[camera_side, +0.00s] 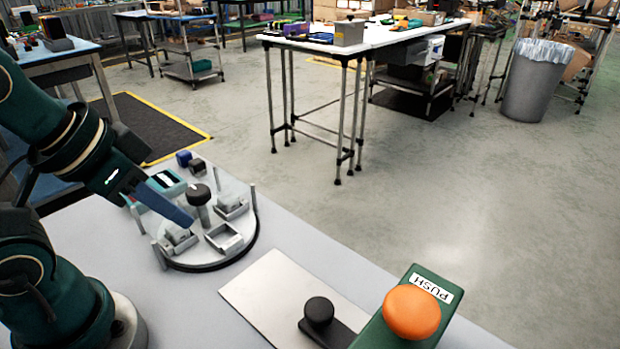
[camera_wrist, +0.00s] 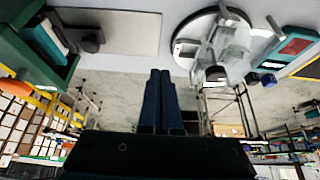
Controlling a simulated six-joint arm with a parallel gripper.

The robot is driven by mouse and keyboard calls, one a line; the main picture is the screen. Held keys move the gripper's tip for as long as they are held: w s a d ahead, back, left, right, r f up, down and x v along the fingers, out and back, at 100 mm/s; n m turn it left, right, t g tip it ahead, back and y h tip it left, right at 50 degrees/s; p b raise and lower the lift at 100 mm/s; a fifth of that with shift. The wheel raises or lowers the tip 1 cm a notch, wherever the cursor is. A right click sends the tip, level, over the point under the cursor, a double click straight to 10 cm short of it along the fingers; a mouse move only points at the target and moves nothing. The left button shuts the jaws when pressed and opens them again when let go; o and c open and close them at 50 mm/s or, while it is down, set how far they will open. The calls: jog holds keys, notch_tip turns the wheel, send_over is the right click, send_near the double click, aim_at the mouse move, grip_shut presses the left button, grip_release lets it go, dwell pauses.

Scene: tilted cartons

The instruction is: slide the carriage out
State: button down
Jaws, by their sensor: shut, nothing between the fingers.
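A dark flat slide with a black round knob, which looks like the carriage (camera_side: 338,333), projects from a green box (camera_side: 425,280) at the lower right of the side view. The box has an orange dome button (camera_side: 411,311) and a PUSH label. In the wrist view the carriage knob (camera_wrist: 91,40) shows at the upper left beside the green box (camera_wrist: 25,60). My gripper (camera_side: 188,221) has blue fingers, shut and empty, slanting down over the round fixture, well left of the carriage. The fingertips also show in the wrist view (camera_wrist: 160,74). How far the slide sits inside the box is unclear.
A round grey turntable (camera_side: 243,253) with posts, small open trays and a black central knob stands below and around my gripper. A bare metal plate (camera_side: 275,290) lies between it and the carriage. A teal device (camera_side: 165,182) and small cubes sit behind the turntable.

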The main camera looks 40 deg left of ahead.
jog(key=c, duration=1.5)
grip_release()
jog(key=shift+c, duration=0.2)
jog(key=o, duration=1)
jog(key=shift+w+r, duration=0.1)
jog(key=shift+r, duration=0.3)
jog(key=shift+o, duration=1.2)
jog(key=shift+w+d+r+n, duration=0.2)
jog(key=shift+w+r, duration=0.3)
jog(key=shift+w, duration=0.05)
jog(key=shift+w+d+r+n, duration=0.2)
jog(key=shift+w+r, duration=0.3)
jog(key=m+g, duration=0.4)
jog(key=g, duration=0.2)
send_over(317, 309)
notch_tip(317, 309, down, 10)
jog(key=shift+w+a+r, duration=0.1)
jog(key=shift+w+r, duration=0.05)
jog(key=shift+r, duration=0.1)
jog(key=shift+f, duration=2.65)
